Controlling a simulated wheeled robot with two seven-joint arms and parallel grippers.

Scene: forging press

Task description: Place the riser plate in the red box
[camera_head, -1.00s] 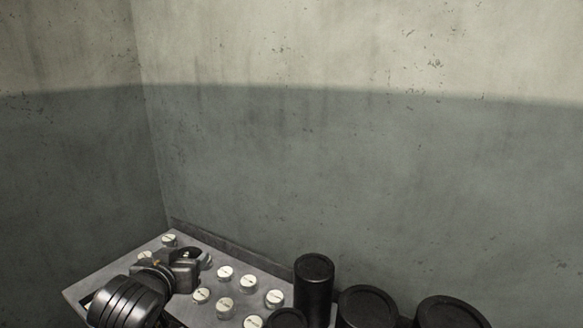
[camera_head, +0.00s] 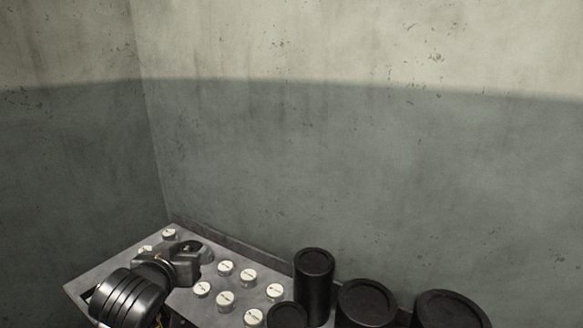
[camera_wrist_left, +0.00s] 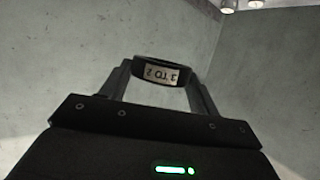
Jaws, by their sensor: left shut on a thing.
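My left gripper (camera_head: 190,246) reaches in from the left over the grey table and is shut on a small dark piece with rounded edges. The left wrist view shows this dark piece (camera_wrist_left: 152,72) between the two fingertips, with a pale label that has dark lettering on it. I cannot tell for certain that it is the riser plate. The red box is not in view. My right gripper is not in view.
Several round white-topped pieces (camera_head: 225,299) stand on the grey table (camera_head: 110,271) beside my left gripper. A tall black cylinder (camera_head: 313,285) and wider black cylinders (camera_head: 367,302) stand to the right. Walls close off the back.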

